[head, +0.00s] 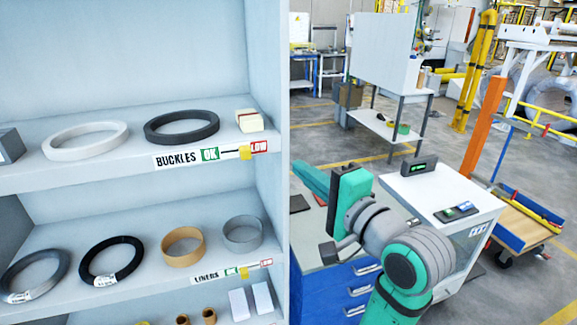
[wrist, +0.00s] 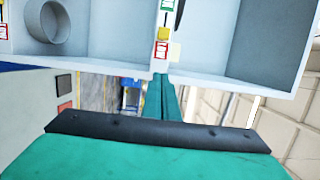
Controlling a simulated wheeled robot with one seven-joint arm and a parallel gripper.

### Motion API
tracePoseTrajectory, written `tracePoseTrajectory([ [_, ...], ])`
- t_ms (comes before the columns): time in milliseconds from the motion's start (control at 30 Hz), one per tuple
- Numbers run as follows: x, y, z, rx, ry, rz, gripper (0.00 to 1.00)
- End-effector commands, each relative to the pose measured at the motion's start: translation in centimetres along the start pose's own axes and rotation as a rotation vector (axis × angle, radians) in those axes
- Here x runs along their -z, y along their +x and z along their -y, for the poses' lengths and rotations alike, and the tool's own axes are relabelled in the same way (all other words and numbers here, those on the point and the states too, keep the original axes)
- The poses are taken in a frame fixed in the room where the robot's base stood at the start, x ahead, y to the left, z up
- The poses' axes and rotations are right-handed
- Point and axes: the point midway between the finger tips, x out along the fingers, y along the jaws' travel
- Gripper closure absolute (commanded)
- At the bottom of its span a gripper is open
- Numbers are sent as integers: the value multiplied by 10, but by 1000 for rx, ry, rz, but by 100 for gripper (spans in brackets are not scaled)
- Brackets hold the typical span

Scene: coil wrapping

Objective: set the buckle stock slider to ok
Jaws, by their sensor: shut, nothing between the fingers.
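The buckle stock slider is a yellow knob (head: 245,153) on the upper shelf edge, right of the BUCKLES label (head: 178,160). It sits at the LOW end, right beside the red LOW mark (head: 259,147) and away from the green OK mark (head: 210,154). In the wrist view the knob (wrist: 164,33) shows between green and red marks, beyond my fingertips. My gripper (head: 304,173) is to the right of the shelf unit's side panel, apart from the slider. Its teal fingers (wrist: 165,80) are shut and empty in the wrist view.
A second slider with a yellow knob (head: 244,273) is on the LINERS edge below. Rings and a cream block (head: 249,120) stand on the upper shelf. The side panel (head: 281,100) bounds the unit. A white cabinet (head: 435,190) and blue drawers (head: 335,285) are at right.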

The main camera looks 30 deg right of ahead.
Motion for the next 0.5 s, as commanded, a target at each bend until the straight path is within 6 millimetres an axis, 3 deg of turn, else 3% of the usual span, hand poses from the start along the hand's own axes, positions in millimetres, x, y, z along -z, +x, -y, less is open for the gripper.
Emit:
tracePoseTrajectory([
  [500, -1, 92, 0, -1, -1, 2, 100],
])
